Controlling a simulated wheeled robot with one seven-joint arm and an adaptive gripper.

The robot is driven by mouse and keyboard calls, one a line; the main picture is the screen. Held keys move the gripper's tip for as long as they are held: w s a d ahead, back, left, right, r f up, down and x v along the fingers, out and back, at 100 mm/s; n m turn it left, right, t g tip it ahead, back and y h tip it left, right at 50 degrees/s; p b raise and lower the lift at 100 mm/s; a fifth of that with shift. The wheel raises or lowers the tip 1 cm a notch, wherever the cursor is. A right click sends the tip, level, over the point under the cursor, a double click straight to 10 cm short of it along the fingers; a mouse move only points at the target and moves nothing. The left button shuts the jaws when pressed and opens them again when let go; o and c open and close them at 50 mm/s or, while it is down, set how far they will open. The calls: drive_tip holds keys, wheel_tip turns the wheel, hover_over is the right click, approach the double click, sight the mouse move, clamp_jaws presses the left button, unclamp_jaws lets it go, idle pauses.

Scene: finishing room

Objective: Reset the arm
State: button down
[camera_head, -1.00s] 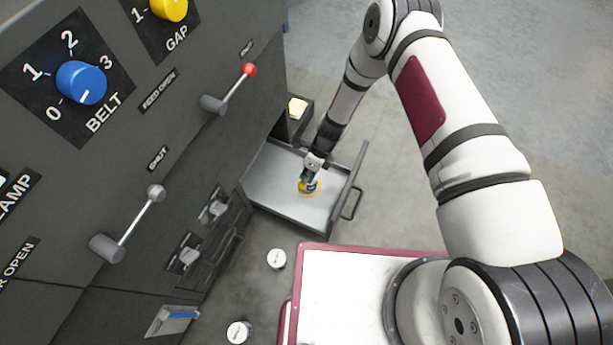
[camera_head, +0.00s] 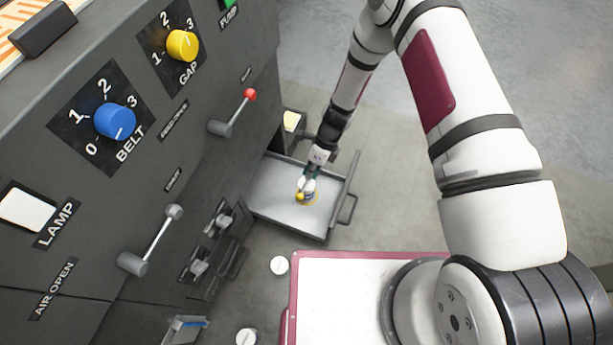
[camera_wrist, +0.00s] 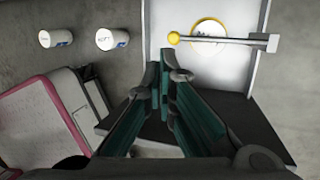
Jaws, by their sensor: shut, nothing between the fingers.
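My gripper (camera_head: 309,178) is at the end of my extended arm, over the open tray drawer (camera_head: 270,190) low by the machine. In the wrist view its dark green fingers (camera_wrist: 165,58) are together at the tips with nothing between them. A white round item with a yellow ring (camera_head: 308,198) lies in the drawer, partly hidden by the gripper. It also shows in the wrist view (camera_wrist: 208,29), beyond the fingertips. I cannot tell whether the fingers touch anything.
The grey machine panel at left carries a blue BELT knob (camera_head: 115,122), a yellow GAP knob (camera_head: 183,45), a red-tipped lever (camera_head: 233,113) and a grey lever (camera_head: 151,241). White cans (camera_head: 279,265) stand on the floor beside my base. Floor at right is open.

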drive_tip(key=shift+s+d+r, duration=0.1)
drive_tip(key=shift+d+r, duration=0.1)
drive_tip(key=shift+r, duration=1)
